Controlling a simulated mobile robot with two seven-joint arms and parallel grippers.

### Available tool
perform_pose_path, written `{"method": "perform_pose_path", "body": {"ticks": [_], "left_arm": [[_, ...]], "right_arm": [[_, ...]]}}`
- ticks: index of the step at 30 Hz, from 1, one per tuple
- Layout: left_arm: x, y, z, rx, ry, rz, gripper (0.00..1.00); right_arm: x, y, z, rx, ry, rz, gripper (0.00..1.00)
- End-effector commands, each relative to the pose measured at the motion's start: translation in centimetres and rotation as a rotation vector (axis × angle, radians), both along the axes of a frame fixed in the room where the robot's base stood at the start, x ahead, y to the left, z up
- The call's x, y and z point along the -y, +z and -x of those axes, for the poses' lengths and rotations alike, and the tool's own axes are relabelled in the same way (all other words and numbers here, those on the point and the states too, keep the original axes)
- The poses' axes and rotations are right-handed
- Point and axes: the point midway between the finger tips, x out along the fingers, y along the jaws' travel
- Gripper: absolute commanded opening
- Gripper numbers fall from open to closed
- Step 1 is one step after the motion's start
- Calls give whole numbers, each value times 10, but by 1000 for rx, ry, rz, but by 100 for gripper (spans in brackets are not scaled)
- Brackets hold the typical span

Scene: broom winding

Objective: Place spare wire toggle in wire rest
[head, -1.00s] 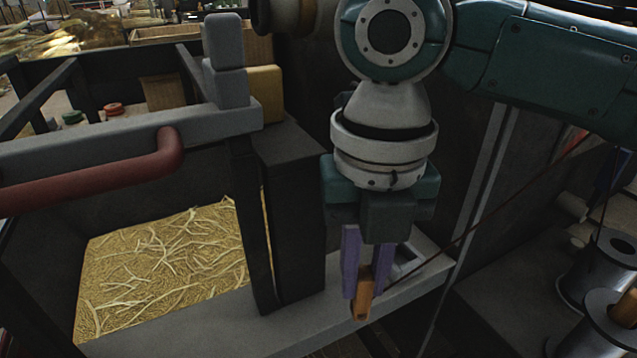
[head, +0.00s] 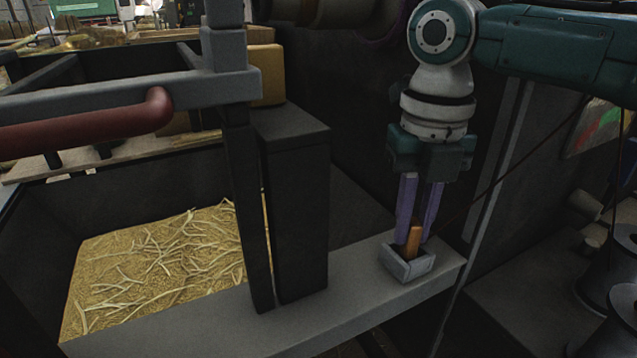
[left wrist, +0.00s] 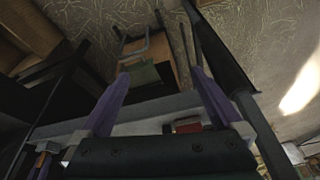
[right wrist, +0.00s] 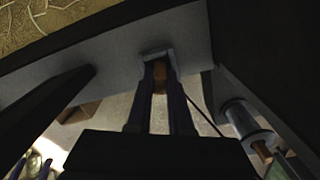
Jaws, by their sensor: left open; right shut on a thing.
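The spare wire toggle, a small orange-brown wooden peg (head: 414,238), is held between the purple fingers of my right gripper (head: 416,240). The toggle stands roughly upright inside or just over the wire rest, a small grey open box (head: 408,270) on the grey ledge. The box hides its lower end, so I cannot tell whether it touches the bottom. The right wrist view shows the toggle (right wrist: 159,78) at the fingertips, within the box's outline (right wrist: 157,52). A thin dark reddish wire runs from there up to the right. My left gripper (left wrist: 160,76) is open and empty.
A dark upright post (head: 296,210) stands left of the box on the ledge (head: 330,305). A bin of straw (head: 165,250) lies farther left, with a red handle bar (head: 90,130) above it. Metal spools (head: 612,285) stand at the right.

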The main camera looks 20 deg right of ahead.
Motion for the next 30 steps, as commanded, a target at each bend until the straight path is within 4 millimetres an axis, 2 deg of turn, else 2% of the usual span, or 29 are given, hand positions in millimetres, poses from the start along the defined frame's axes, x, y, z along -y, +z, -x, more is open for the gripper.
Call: {"method": "perform_pose_path", "body": {"ticks": [6,7,14,23,26,30], "left_arm": [[-1,-1,0,0,-4,-5,100],[-2,-1,0,0,-3,-6,100],[-2,0,0,0,-5,-9,100],[-2,1,0,0,-5,-8,100],[-2,6,0,0,-5,-8,100],[-1,19,0,0,-3,-5,100]], "right_arm": [[0,-4,0,0,0,0,0],[0,-3,0,0,0,0,22],[0,-3,0,0,-1,0,48],[0,1,0,0,-1,0,49],[0,14,-1,2,-1,0,49],[0,44,-1,3,0,0,49]]}}
